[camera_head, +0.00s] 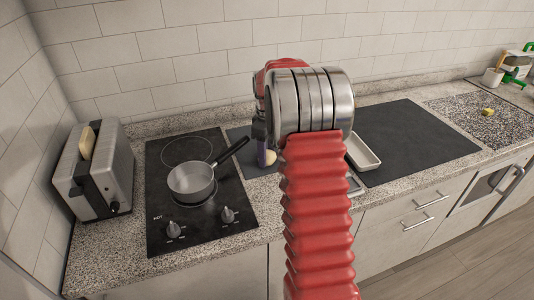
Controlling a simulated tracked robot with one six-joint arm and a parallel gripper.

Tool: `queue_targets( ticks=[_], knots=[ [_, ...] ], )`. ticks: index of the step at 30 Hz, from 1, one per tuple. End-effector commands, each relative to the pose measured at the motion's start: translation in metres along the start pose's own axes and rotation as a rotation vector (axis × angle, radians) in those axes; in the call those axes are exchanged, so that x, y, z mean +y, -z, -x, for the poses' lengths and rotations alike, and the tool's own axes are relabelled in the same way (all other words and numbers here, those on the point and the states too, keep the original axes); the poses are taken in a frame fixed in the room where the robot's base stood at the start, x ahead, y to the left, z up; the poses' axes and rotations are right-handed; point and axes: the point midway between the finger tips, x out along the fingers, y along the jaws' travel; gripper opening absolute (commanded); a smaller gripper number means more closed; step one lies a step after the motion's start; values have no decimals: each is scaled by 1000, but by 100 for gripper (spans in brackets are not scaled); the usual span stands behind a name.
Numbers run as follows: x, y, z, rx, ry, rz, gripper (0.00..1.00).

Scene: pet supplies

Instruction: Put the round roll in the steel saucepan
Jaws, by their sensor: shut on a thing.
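The steel saucepan (190,184) stands on the black hob at the left, its dark handle pointing back and right. It looks empty. My gripper (266,155) is right of the saucepan, over the dark mat, and is mostly hidden behind my own red arm. A pale, rounded thing, which looks like the round roll (271,157), shows at the gripper's fingertips. The gripper is shut on it. Only part of the roll is visible, and I cannot tell whether it touches the surface below.
The black hob (156,234) has two knobs at its front. A steel toaster (108,172) with a bread slice stands left of it. A small yellow thing (488,112) lies far right.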

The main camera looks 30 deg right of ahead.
Motion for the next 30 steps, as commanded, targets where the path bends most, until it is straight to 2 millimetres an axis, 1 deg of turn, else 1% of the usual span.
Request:
queue_targets(
  ticks=[9,10,17,18,25,30],
  knots=[
    [0,0,-2,0,0,0,25],
    [0,1,-2,0,-1,1,52],
    [-1,1,-1,0,-1,1,68],
    [-1,1,-1,0,-1,1,69],
    [-1,1,-1,1,-1,1,69],
    [0,1,8,2,-3,1,69]
  ],
)
